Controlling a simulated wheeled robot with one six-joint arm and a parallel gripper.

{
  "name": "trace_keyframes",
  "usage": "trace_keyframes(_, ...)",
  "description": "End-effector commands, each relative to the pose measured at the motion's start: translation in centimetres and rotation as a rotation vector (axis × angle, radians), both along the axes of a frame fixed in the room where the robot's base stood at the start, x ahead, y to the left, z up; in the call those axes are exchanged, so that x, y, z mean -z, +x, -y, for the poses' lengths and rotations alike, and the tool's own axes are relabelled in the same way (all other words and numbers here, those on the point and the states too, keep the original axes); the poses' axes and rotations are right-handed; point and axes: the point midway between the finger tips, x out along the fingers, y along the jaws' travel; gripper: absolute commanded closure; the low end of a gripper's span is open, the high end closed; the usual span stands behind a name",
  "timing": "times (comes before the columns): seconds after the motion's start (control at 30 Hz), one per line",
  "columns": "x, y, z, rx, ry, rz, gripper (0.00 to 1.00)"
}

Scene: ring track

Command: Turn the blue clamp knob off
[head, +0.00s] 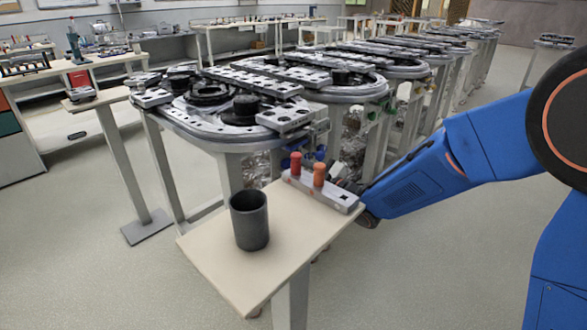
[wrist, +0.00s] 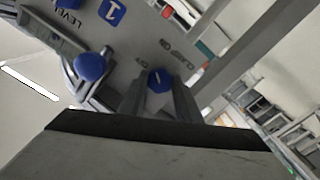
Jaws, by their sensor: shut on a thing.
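A blue knob (wrist: 158,80) with a light pointer line sits on a grey panel in the wrist view. Small printed words stand beside it, one of them looking like "OFF"; they appear upside down. My gripper (wrist: 162,95) has its two grey fingers on either side of this knob and is shut on it. In the head view my blue arm reaches in from the right. Its gripper end (head: 343,172) is partly hidden behind the grey block on the small table. Small blue parts (head: 320,153) show at the track's end, too small to tell apart.
A small table (head: 215,262) holds a dark cup (head: 249,220) and a grey block (head: 330,192) with red and orange pegs.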

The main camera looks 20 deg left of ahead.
Motion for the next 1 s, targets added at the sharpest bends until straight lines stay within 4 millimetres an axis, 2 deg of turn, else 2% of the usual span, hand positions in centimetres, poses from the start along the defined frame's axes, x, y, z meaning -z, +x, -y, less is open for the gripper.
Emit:
trace_keyframes(0.5, 0.02, -0.02, 0.02, -0.001, -0.166, 0.400, 0.92)
trace_keyframes(1.0, 0.05, -0.05, 0.02, -0.002, -0.231, 0.554, 0.92)
